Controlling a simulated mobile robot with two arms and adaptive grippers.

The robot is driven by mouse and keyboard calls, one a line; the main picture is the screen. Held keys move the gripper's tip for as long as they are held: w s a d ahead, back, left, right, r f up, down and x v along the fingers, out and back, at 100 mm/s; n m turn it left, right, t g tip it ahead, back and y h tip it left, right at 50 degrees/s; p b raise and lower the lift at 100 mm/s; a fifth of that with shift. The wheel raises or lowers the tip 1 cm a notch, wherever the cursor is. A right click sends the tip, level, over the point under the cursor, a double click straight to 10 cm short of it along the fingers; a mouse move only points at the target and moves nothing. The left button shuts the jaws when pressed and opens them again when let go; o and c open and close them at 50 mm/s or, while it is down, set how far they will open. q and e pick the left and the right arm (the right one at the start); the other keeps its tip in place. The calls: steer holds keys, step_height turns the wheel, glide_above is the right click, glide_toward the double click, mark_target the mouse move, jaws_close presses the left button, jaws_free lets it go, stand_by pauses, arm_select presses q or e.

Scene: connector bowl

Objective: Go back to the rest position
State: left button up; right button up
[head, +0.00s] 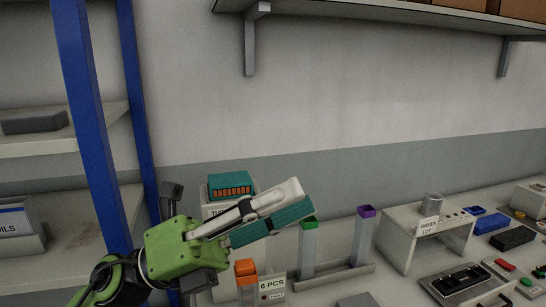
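My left gripper (303,198) comes in from the left on a green wrist and reaches up to the right over the bench. A pale finger and a long teal piece lie close along each other at its end. I cannot tell whether the teal piece is part of the gripper or something in it. My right gripper is not in view.
Posts topped orange (245,269), green (308,224) and purple (366,211) stand on the bench. A pale stand (405,231) bears a grey cylinder (432,204). Blue rack uprights (88,130) rise at left. A wall shelf (390,9) hangs above, with bare wall below.

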arm_select(q)
steer(key=w+a+f+n+t+y, duration=0.3)
steer(key=w+a+n+t+y, duration=0.3)
steer(key=n+t, duration=0.55)
steer(key=w+a+f+n+t+y, duration=0.5)
steer(key=n+t, duration=0.4)
steer(key=n, duration=0.5)
steer(key=a+f+n+g+y, duration=0.3)
steer(key=a+f+n+y, duration=0.25)
steer(key=f, duration=0.55)
steer(key=a+f+n+g+y, duration=0.2)
steer(key=a+f+n+y, duration=0.3)
steer(key=f, duration=0.5)
steer(key=s+f+n+g+y, duration=0.2)
steer(key=s+f+n+g, duration=0.3)
steer(key=s+f+g, duration=1.45)
steer(key=s+f+t, duration=0.3)
steer(key=s+f, duration=0.1)
steer(key=f, duration=1.2)
steer(key=s+f+t, duration=0.2)
steer(key=s+f, duration=0.2)
steer(key=f, duration=1.2)
steer(key=s+a+f, duration=0.1)
steer(key=s+f, duration=0.7)
steer(key=s+a+f+g, duration=0.1)
steer(key=s+a+f, duration=0.1)
steer(key=s+f, duration=0.5)
steer(key=shift+s+a+f+b, duration=0.3)
steer(key=shift+s+f+b, duration=0.1)
steer(key=shift+s, duration=0.6)
